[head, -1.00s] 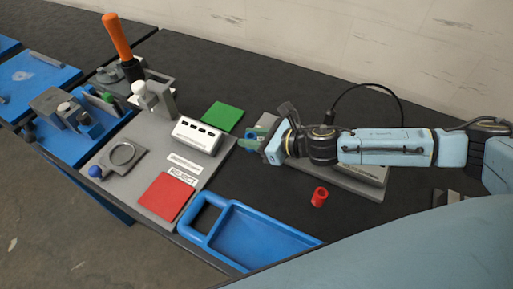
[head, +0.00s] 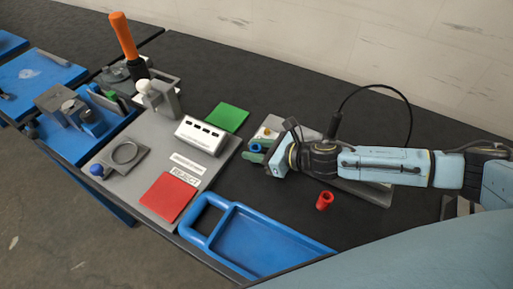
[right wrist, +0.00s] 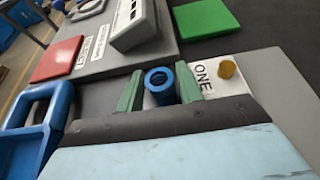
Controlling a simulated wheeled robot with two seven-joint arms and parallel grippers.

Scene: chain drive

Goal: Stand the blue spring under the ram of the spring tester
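The blue spring (right wrist: 160,84) is a short blue hollow cylinder. In the right wrist view it sits between the two green fingers of my right gripper (right wrist: 160,92), which touch it on both sides. In the head view the gripper (head: 257,150) and the spring (head: 257,148) are just right of the grey board. Whether the spring touches the surface below is unclear. A lever device with an orange handle (head: 123,36) and a post with a white knob (head: 157,93) stand at the back left; I cannot tell which is the spring tester's ram. My left gripper is not in view.
A blue tray (head: 262,241) lies in front. A red cylinder (head: 324,201) stands below my right arm.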

